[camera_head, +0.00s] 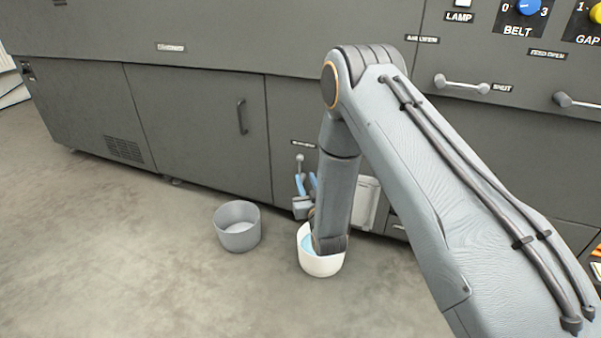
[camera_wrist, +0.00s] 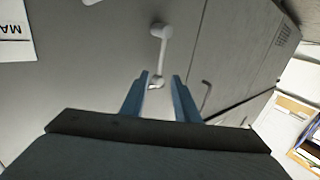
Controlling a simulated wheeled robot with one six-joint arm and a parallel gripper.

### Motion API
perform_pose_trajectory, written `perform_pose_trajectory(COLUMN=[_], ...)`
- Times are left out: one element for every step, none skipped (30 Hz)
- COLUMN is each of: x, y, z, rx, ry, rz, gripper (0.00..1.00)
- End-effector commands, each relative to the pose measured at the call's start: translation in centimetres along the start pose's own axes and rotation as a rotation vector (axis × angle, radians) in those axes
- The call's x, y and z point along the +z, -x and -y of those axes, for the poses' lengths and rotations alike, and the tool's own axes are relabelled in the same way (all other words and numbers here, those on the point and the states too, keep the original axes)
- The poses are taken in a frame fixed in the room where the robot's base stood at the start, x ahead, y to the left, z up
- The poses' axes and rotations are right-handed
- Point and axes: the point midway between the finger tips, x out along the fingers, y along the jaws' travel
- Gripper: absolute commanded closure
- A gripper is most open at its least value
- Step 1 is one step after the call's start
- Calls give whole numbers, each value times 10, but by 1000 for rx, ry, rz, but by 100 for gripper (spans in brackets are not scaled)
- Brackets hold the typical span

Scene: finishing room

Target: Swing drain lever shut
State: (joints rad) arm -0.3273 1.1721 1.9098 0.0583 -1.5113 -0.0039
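The drain lever is likely the small light-grey lever (camera_head: 299,159) low on the machine front, under a small label too small to read. In the wrist view the lever (camera_wrist: 163,48) is a short bar with a rounded end at top and another end lower down. My gripper (camera_head: 306,176) is open, its blue fingers pointing up at the lever. In the wrist view the fingertips of my gripper (camera_wrist: 160,75) are apart, one each side of the bar's lower end. I cannot tell whether they touch it.
A white bucket (camera_head: 321,266) stands on the floor below my arm. A grey bucket (camera_head: 238,238) stands left of it. A white container (camera_head: 365,200) is partly hidden behind my arm. Another lever (camera_head: 460,84) sits higher up, by a SHUT label. Floor at left is clear.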

Motion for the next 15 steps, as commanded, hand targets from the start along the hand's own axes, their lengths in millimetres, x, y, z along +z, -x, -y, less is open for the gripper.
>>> perform_pose_trajectory(x=[0,0,0,0,0,1,1,1,1,1,0,1,1,1,0], y=[-4,-7,-12,-16,-21,-27,-32,-37,-43,-48,-52,-57,-61,-64,-68], z=[0,0,0,0,0,0,0,0,0,0,0,0,0,0,0], rx=[0,0,0,0,0,0,0,0,0,0,0,0,0,0,0], ry=[0,0,0,0,0,0,0,0,0,0,0,0,0,0,0], rz=[-4,-4,-5,-5,-5,-4,-5,-4,-5,-4,-4,-4,-3,-2,-3], gripper=[72,72,72,72,72,72,72,72,72,72,72,72,72,72,72])
